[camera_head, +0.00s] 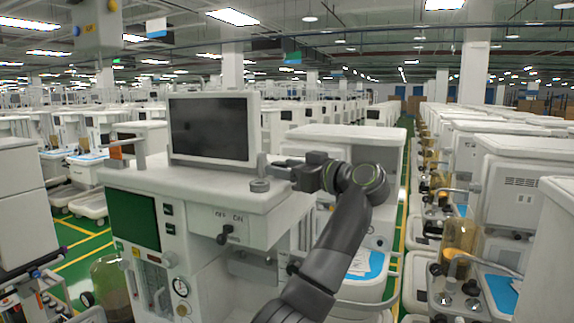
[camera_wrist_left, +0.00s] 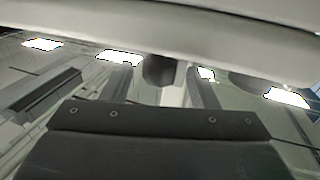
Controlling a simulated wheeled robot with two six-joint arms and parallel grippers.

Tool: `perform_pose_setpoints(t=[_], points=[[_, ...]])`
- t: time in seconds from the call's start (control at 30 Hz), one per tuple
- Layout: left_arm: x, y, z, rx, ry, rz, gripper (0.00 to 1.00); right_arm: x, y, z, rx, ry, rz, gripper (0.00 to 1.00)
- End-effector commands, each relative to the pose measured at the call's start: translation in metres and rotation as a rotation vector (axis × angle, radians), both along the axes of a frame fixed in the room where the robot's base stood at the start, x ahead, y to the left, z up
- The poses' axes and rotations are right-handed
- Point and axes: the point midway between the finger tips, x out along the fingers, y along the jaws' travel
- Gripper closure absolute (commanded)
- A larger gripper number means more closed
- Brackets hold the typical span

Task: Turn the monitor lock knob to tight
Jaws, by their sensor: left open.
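The monitor (camera_head: 210,128), a dark screen in a white frame, stands on top of the white anaesthesia cart (camera_head: 190,184). My left gripper (camera_head: 277,169) is beside the monitor's lower right edge, pointing left, above the cart top. In the left wrist view its two fingers (camera_wrist_left: 158,88) are apart, and a dark stubby knob (camera_wrist_left: 160,70), which looks like the monitor lock knob, shows between or just beyond them under a pale bar. I cannot tell whether the fingers touch it. The knob cannot be made out in the head view. My right gripper is not in view.
A grey round piece (camera_head: 260,185) sits on the cart top just below the gripper. A black knob switch (camera_head: 225,234) marked OFF and ON is on the cart front. More carts stand close behind; a green-floored aisle (camera_head: 405,170) runs to the right.

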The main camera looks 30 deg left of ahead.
Motion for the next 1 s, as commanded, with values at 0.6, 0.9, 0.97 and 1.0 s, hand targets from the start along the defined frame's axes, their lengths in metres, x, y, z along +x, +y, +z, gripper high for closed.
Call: perform_pose_setpoints(t=[0.6,0.9,0.97,1.0], points=[[0.0,0.0,0.0,0.0,0.0,0.0,0.91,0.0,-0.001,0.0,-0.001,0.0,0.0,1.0],[-0.002,0.001,0.001,-0.003,-0.002,-0.093,0.91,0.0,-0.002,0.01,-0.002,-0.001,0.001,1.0],[-0.003,0.001,0.002,-0.004,0.0,-0.127,0.91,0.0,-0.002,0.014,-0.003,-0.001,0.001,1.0],[-0.003,0.001,0.002,-0.002,-0.002,-0.15,0.91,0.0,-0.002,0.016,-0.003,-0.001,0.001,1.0]])
